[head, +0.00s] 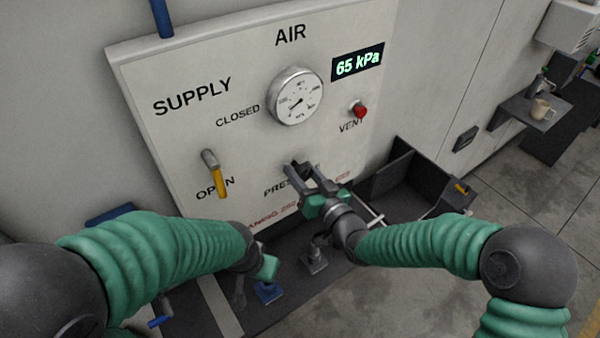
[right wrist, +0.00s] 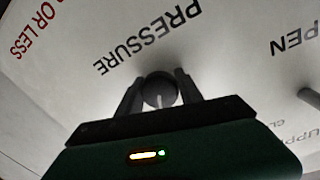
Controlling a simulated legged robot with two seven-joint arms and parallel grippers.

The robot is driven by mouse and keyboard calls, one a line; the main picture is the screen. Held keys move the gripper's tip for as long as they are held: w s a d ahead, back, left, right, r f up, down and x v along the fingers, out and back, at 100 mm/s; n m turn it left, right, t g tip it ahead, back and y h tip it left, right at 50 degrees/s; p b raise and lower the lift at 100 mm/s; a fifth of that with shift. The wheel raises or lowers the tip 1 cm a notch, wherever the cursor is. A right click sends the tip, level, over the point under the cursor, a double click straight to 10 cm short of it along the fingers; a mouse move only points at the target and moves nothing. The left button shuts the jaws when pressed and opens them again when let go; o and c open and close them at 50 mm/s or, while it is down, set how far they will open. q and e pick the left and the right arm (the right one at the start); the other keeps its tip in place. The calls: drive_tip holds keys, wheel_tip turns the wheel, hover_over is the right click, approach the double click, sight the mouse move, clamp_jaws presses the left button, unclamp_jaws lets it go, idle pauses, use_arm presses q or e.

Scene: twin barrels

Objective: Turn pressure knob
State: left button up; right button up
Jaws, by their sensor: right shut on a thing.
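The pressure knob (right wrist: 160,90) is a round dark knob with a pale pointer line, on the white panel (head: 225,130) by the word PRESSURE. My right gripper (right wrist: 160,92) is shut on it, one finger on each side; in the head view the right gripper (head: 302,172) hides most of the knob. The round gauge (head: 297,97) sits above, and the green display (head: 358,62) reads 65 kPa. My left gripper (head: 266,268) is low in front of the panel, apart from it; its fingertips are too unclear to judge.
The yellow supply lever (head: 216,175) points down toward OPEN, left of the knob. A red vent button (head: 360,111) is to the upper right. A dark open bin (head: 395,180) stands right of the panel. A shelf with a mug (head: 541,109) is farther right.

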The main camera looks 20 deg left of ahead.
drive_tip(key=m, duration=0.4)
drive_tip(key=shift+w+d, duration=0.1)
drive_tip(key=shift+d, duration=0.05)
drive_tip(key=m, duration=0.5)
drive_tip(key=shift+m+g+p, duration=0.3)
drive_tip(key=shift+m+g, duration=0.1)
drive_tip(key=shift+f, duration=0.1)
